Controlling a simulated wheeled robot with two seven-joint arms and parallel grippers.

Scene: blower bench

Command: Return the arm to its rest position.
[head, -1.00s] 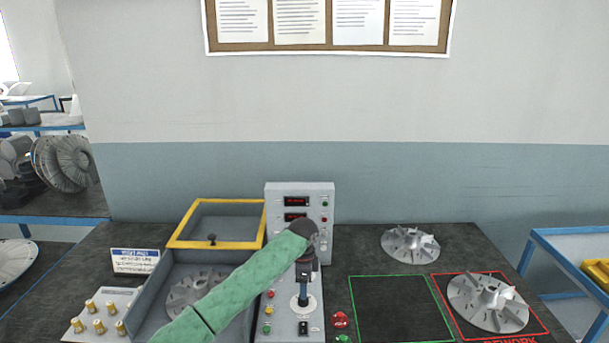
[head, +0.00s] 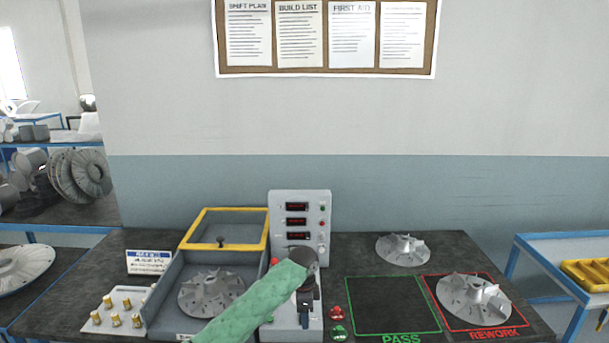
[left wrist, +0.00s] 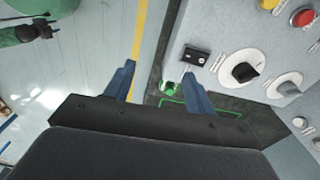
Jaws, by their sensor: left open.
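My left arm in its green sleeve comes in from the lower left in the head view. My left gripper (head: 306,308) is over the lower control panel, with its blue fingers pointing down and hiding part of it. In the left wrist view the left gripper (left wrist: 158,74) is open, with nothing between its fingers. At the top left of that view, a dark gripper on a green sleeve (left wrist: 40,30), which looks like my right one, is small, and its jaws cannot be made out.
The upright display box (head: 320,230) stands behind my left gripper. Another wheel (head: 474,298) sits in the red rework square; the green pass square (head: 395,306) is empty.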

